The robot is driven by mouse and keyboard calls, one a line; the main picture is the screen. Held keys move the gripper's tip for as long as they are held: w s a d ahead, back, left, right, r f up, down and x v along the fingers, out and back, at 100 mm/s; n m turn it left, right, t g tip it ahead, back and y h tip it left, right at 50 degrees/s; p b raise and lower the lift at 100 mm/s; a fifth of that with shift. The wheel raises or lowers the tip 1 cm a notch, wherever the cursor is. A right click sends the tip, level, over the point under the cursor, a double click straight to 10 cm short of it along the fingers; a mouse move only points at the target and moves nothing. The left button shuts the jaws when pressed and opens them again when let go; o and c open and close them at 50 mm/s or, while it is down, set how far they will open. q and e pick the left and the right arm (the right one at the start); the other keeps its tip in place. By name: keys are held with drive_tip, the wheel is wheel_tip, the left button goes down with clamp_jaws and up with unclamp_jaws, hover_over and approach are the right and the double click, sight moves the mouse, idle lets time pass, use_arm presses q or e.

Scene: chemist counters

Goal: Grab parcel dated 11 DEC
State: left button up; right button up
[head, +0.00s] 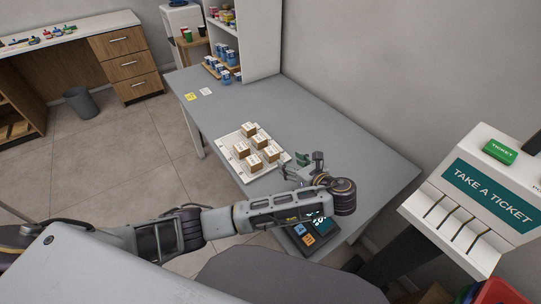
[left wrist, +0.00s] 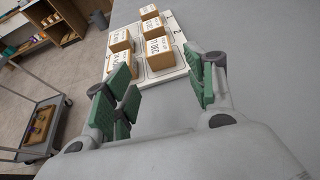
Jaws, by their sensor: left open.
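Several small brown box parcels with white labels stand on a white numbered tray (head: 233,155) on the grey counter. One parcel (head: 271,153) is at the tray's near right, close to my left gripper (head: 304,166). In the left wrist view the near parcel (left wrist: 159,54) stands ahead of my open left gripper (left wrist: 165,84), beyond its green-padded fingers, and the tray (left wrist: 176,69) shows around it. Nothing is between the fingers. The labels bear print, but I cannot surely read any date. My right gripper is not in view.
A keypad device with a lit display (head: 322,232) lies partly under my left arm. A ticket machine (head: 487,190) stands at the right. A shelf (head: 262,40) rises at the counter's back, near small blue-and-white containers (head: 224,55). The counter right of the tray (head: 330,125) is clear.

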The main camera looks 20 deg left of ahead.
sight(274, 152)
use_arm(q)
drive_tip(key=shift+b+x, duration=0.65)
drive_tip(key=shift+x, duration=0.45)
drive_tip(key=shift+b+x, duration=0.55)
drive_tip(key=shift+x, duration=0.35)
drive_tip(key=shift+w+a+f+b, duration=0.25)
drive_tip(key=shift+w+a+b, duration=0.1)
drive_tip(key=shift+a, duration=0.05)
drive_tip(key=shift+w+a+f, duration=0.1)
drive_tip(key=shift+w+a, duration=0.05)
drive_tip(key=shift+a, duration=0.05)
drive_tip(key=shift+w+a+f, duration=0.2)
drive_tip(key=shift+w+a, duration=0.15)
drive_tip(key=shift+a, duration=0.05)
drive_tip(key=shift+w+a+f, duration=0.15)
drive_tip(key=shift+w+a, duration=0.1)
drive_tip(key=shift+a, duration=0.05)
drive_tip(key=shift+w+a+f, duration=0.1)
drive_tip(key=shift+w+a, duration=0.15)
drive_tip(key=shift+a, duration=0.05)
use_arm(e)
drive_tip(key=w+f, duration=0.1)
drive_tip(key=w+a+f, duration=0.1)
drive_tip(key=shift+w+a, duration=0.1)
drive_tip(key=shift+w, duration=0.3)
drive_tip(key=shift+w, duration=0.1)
